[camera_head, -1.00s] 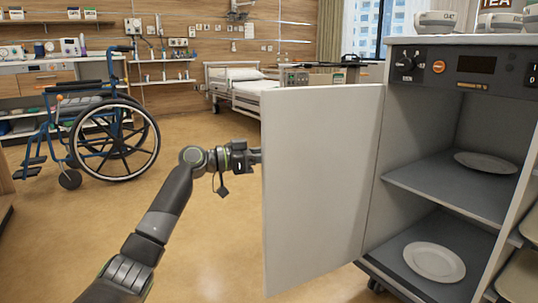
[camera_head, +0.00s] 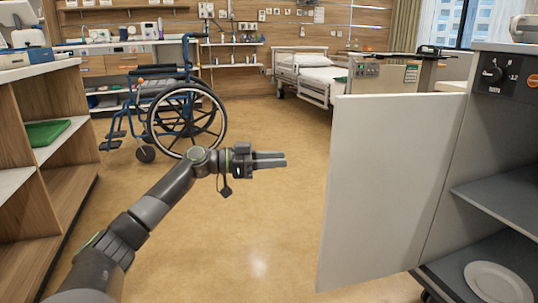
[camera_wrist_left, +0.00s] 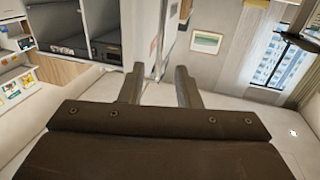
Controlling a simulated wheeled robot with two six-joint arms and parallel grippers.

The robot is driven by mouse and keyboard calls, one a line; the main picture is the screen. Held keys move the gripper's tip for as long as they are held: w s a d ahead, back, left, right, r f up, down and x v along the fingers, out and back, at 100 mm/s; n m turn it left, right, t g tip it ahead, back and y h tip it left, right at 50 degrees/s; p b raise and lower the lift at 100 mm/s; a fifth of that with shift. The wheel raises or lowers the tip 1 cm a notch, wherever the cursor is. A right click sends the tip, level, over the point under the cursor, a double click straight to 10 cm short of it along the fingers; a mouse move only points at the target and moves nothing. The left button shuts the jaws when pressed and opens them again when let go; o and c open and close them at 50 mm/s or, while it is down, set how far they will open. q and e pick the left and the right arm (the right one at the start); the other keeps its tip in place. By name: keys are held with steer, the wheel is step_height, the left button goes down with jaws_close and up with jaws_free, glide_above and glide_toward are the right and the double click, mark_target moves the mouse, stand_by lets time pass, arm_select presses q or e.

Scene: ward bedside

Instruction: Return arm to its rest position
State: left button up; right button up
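My left gripper (camera_head: 282,158) is in the middle of the head view, at the end of my dark grey arm, which comes in from the lower left. Its fingers point right, toward the open cabinet door (camera_head: 390,190), with a clear gap of floor between. In the left wrist view the two fingers (camera_wrist_left: 159,72) stand apart with nothing between them, so the gripper is open and empty. My right arm and gripper are not in view.
The grey cabinet (camera_head: 495,150) stands open at the right, with a white plate (camera_head: 497,283) on its lower shelf. A blue wheelchair (camera_head: 185,115) stands beyond my arm. A wooden shelf unit (camera_head: 30,170) is at the left. A bed (camera_head: 315,75) is at the back. The middle floor is clear.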

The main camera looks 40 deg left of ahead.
arm_select(q)
steer(key=shift+s+a, duration=0.45)
steer(key=shift+a, duration=0.05)
